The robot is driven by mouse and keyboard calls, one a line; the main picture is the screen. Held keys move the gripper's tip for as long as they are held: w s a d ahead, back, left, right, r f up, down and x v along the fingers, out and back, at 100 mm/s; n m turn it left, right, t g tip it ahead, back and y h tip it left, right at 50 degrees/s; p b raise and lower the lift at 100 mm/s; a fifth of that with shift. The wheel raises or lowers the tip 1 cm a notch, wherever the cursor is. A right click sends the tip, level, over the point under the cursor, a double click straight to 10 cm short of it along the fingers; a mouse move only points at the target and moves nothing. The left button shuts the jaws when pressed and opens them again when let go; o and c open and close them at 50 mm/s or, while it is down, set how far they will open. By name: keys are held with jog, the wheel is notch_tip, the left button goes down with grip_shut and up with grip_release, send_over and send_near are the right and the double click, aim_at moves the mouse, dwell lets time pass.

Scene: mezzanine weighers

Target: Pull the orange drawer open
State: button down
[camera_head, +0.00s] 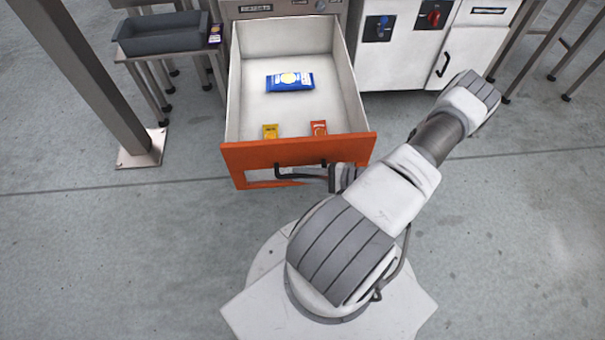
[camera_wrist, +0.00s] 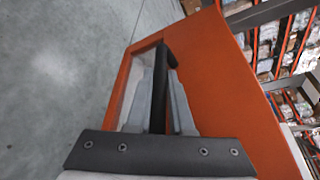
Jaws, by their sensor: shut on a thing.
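The orange drawer (camera_head: 247,153) stands far out of its grey cabinet (camera_head: 285,8) in the head view, with its white inside showing. Its orange front (camera_wrist: 218,75) fills much of the wrist view. A black bar handle (camera_head: 290,172) runs across the front. My gripper (camera_head: 339,178) is at the right end of the handle, partly hidden by my arm in the head view. In the wrist view the two grey fingers of my gripper (camera_wrist: 160,100) are shut on the black handle (camera_wrist: 160,80), one on each side of it.
In the drawer lie a blue packet (camera_head: 290,81), a yellow packet (camera_head: 270,131) and an orange-red packet (camera_head: 318,128). A grey tray (camera_head: 160,42) stands on a small table at the left. A metal post (camera_head: 95,80) rises at the left. The floor beside the drawer is clear.

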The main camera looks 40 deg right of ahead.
jog(key=c, duration=0.8)
grip_release()
jog(key=p+v, duration=0.2)
jog(key=v, duration=1.5)
jog(key=shift+s+p, duration=0.25)
jog(key=shift+p, duration=0.05)
jog(key=shift+r, duration=0.1)
